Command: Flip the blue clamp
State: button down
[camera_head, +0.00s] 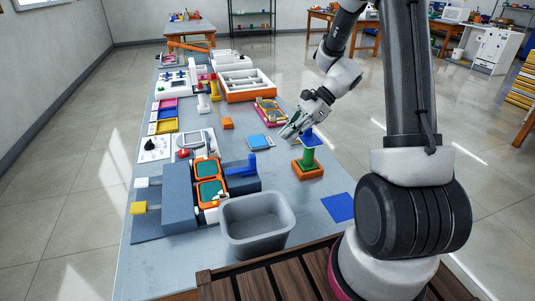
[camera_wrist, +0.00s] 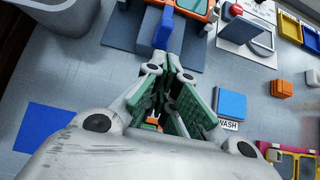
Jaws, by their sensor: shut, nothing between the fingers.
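The blue clamp (camera_head: 240,165) is a blue bar on the right part of the dark grey fixture (camera_head: 178,205), beside two orange-rimmed green panels (camera_head: 207,170). In the wrist view the blue clamp (camera_wrist: 163,28) stands out from the grey block, just beyond my fingertips in the picture. My gripper (camera_head: 290,130) is shut and empty, held above the table to the right of and behind the clamp in the head view. In the wrist view my gripper (camera_wrist: 173,68) shows its green-lined fingers. A gap to the clamp shows in the head view.
A grey bin (camera_head: 257,222) is in front of the fixture. A blue square (camera_head: 338,207) and a blue block (camera_head: 260,142) lie on the table.

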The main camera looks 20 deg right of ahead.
dwell(0.3)
jog(key=x, duration=1)
send_near(230, 172)
jog(key=x, duration=0.5)
jog(key=shift+f, duration=0.1)
